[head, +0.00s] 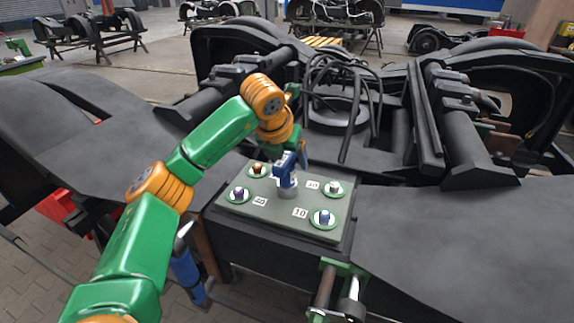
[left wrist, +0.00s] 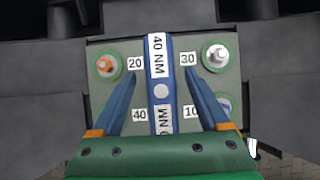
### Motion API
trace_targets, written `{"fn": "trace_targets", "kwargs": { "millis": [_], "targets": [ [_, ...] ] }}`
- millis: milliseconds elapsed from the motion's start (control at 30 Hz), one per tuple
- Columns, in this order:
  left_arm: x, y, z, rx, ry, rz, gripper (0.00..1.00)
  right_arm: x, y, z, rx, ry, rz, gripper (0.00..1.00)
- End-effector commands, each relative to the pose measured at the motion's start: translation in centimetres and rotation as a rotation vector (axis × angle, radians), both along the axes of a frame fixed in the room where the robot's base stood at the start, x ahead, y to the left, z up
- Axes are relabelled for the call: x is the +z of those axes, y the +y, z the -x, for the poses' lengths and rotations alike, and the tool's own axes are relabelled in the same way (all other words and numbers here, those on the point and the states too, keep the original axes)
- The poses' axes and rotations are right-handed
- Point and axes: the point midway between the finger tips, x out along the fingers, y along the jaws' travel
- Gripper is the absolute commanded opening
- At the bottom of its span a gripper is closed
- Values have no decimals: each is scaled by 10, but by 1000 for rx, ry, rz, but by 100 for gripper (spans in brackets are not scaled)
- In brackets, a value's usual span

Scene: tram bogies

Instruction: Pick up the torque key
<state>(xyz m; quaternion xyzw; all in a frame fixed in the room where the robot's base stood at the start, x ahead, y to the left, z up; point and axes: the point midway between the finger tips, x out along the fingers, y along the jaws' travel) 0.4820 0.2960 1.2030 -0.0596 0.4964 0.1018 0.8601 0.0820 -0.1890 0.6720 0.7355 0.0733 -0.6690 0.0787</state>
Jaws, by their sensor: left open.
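The torque key (head: 286,168) is blue with white labels and stands on a grey-green plate (head: 283,223). In the left wrist view the torque key (left wrist: 161,60) shows a "40 NM" label and runs up the middle of the picture. In the left wrist view my left gripper (left wrist: 161,78) is open, with one blue finger on each side of the key and gaps between.
Around the key are an orange bolt (head: 257,170), a silver bolt (head: 333,188), a purple bolt (head: 238,194) and a blue bolt (head: 323,217) on green discs, with number labels. The dark bogie frame (head: 458,240) surrounds the plate. Cables (head: 345,90) rise behind it.

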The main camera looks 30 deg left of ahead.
Motion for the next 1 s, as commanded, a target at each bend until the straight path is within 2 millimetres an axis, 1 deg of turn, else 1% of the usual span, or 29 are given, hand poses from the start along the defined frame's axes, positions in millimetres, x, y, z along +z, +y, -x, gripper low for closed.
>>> {"fn": "trace_targets", "kwargs": {
  "millis": [33,133,267,367,400,467,500,567,900,1000],
  "targets": [
    [-3,1,-2,0,3,0,78,5,0,0,0,1,0,50],
    [-9,1,-5,-1,0,0,78,4,0,0,0,1,0,50],
    [-9,1,-5,-1,-1,-1,78,3,0,0,0,1,0,50],
    [-9,1,-5,-1,-1,-1,54,3,0,0,0,0,0,50],
    [-9,1,-5,-1,-1,-1,43,3,0,0,0,0,0,50],
    [-9,1,-5,-1,-2,-1,27,3,0,0,0,0,0,50],
    [-9,1,-5,-1,-2,-1,16,3,0,0,0,0,0,50],
    [-9,1,-5,-1,-2,-1,0,3,0,0,0,0,0,50],
    [-7,1,-5,0,-4,0,0,3,0,-1,0,-2,0,50],
    [-4,1,-5,-1,-6,0,0,3,0,-1,0,-2,0,50]
  ]
}}
